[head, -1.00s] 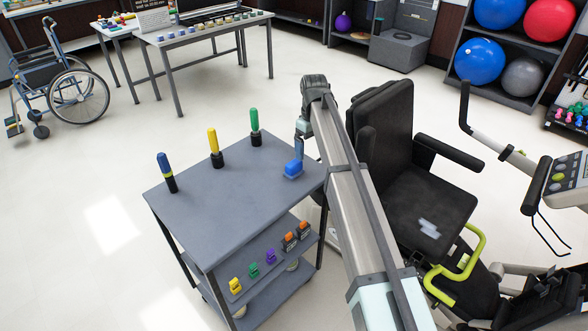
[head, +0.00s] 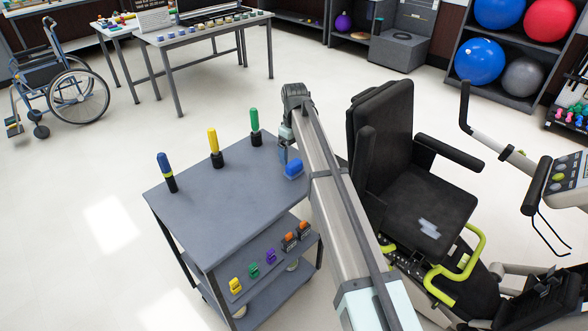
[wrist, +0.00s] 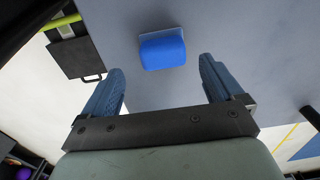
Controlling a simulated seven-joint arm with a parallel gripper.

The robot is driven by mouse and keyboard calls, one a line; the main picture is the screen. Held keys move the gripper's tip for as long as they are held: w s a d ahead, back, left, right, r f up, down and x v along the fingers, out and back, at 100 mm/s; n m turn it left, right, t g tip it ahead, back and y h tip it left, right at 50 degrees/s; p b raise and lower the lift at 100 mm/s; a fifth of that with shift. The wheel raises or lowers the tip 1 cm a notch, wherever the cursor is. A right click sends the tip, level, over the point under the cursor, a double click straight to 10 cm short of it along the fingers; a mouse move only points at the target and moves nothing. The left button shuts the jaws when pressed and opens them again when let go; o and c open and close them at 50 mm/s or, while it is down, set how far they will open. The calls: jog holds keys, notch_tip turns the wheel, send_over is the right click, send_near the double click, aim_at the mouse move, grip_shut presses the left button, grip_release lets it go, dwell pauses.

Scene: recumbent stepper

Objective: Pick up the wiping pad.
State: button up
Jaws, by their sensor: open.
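The wiping pad is a blue block with a rounded top (head: 293,169), lying near the right edge of the grey cart's top (head: 225,195). In the wrist view the blue pad (wrist: 162,52) sits just beyond the fingertips, roughly centred between them, with a paler blue face above its darker side. My gripper (wrist: 161,70) is open, with nothing between its two blue fingers. In the head view my gripper (head: 283,157) hangs beside the pad, at its upper left, partly hidden by my arm. I cannot tell its exact height above the cart.
Blue (head: 167,173), yellow (head: 215,148) and green (head: 255,127) handled tools stand upright on the cart top. Several coloured clips sit on the shelf below (head: 270,258). The stepper's black seat (head: 428,210) stands right of my arm. The cart top's middle is clear.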

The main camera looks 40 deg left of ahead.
aim_at(294, 162)
jog(key=shift+s+d+f, duration=0.1)
jog(key=shift+f, duration=1.25)
jog(key=shift+s+f, duration=0.1)
jog(key=shift+f, duration=1.2)
jog(key=shift+c, duration=0.3)
jog(key=c, duration=1.1)
jog(key=shift+r, duration=0.15)
notch_tip(294, 162, up, 10)
jog(key=shift+f, duration=0.1)
